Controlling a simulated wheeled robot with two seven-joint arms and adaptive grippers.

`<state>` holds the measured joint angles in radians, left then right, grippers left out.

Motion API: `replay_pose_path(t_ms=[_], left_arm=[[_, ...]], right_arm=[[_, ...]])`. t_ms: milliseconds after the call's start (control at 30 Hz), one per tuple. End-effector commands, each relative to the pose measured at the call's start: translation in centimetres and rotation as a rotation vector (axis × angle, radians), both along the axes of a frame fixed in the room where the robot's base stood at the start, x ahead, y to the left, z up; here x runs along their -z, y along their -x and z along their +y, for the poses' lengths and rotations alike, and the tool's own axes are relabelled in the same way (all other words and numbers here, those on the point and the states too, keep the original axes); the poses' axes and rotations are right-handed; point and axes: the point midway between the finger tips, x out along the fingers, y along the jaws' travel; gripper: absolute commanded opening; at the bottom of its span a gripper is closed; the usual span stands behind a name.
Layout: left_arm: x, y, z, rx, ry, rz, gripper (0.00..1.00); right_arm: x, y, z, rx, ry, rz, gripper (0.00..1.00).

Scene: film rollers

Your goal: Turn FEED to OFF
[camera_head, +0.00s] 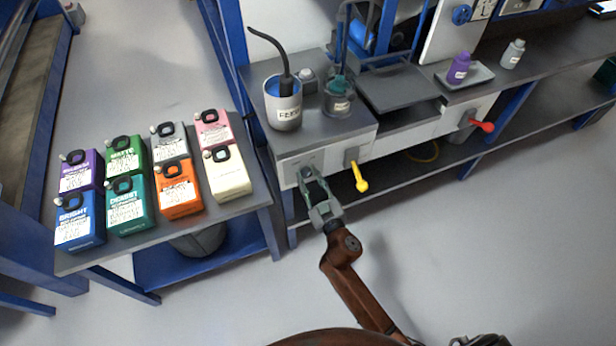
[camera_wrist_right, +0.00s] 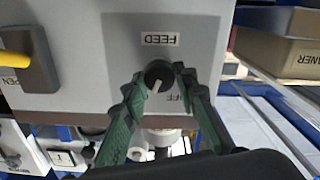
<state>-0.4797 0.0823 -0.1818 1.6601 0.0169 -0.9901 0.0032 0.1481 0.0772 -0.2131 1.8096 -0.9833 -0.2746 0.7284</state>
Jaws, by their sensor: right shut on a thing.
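My right gripper (camera_head: 310,176) is at the front panel (camera_head: 288,172) of the bench, at the panel's left part. In the right wrist view, which is upside down, the FEED label (camera_wrist_right: 160,39) sits beside a round dark knob (camera_wrist_right: 158,74). The green fingers of my right gripper (camera_wrist_right: 157,80) are shut on the knob from both sides. A pale pointer mark shows on the knob. Part of the word OFF (camera_wrist_right: 182,98) shows beside it, partly covered by a finger. In the head view the gripper hides the knob. My left gripper is not in view.
A yellow lever (camera_head: 359,178) sticks out just right of my gripper; it also shows in the wrist view (camera_wrist_right: 15,66). A red lever (camera_head: 483,125) is farther right. A cup labelled FEED (camera_head: 284,105) stands on the bench above. Several coloured boxes stand on the left table (camera_head: 245,202).

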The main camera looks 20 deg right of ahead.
Motion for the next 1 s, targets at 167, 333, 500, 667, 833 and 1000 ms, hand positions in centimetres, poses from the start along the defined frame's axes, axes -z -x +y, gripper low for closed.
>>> replay_pose_path(t_ms=[167, 333, 500, 667, 833, 1000], left_arm=[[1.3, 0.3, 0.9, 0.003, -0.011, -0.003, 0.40], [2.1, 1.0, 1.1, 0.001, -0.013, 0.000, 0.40], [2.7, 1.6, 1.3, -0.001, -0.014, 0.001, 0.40], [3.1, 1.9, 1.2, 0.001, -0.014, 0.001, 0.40], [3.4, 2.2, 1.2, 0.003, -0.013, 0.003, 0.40], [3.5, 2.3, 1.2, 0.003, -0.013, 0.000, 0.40]], right_arm=[[-0.1, 0.0, 0.1, -0.001, 0.147, -0.005, 0.02], [-0.1, 0.0, 0.2, -0.001, 0.308, -0.011, 0.02], [0.0, 0.0, 0.2, -0.002, 0.471, -0.016, 0.02], [0.1, 0.0, 0.3, -0.002, 0.612, -0.021, 0.02], [0.1, 0.0, 0.3, -0.002, 0.739, -0.026, 0.02], [0.2, 0.0, 0.3, -0.002, 0.832, -0.029, 0.02]])
